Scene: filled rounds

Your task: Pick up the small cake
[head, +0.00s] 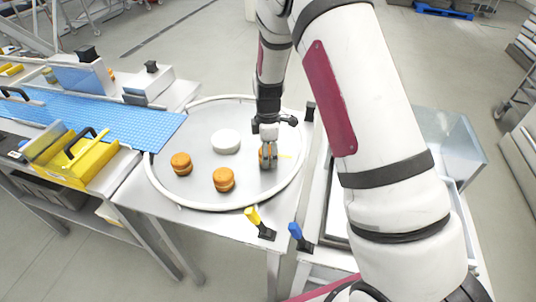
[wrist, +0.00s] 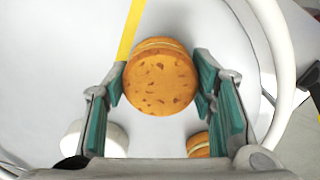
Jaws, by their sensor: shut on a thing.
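A small round cake (wrist: 160,82), orange-brown with darker spots and a pale filling layer, sits between my fingers in the wrist view. My gripper (wrist: 160,88) is shut on it, with a green pad against each side. In the head view my gripper (head: 267,152) points down at the right part of the round tray (head: 205,203), and the held cake is mostly hidden by the fingers. Two similar cakes stand on the tray, one at the left (head: 181,164) and one at the front (head: 223,180). I cannot tell whether the held cake touches the tray.
A white round disc (head: 226,141) lies on the tray. Yellow (head: 258,222) and blue (head: 298,236) handles stand at the front. A clear-walled bin (head: 450,135) is at the right.

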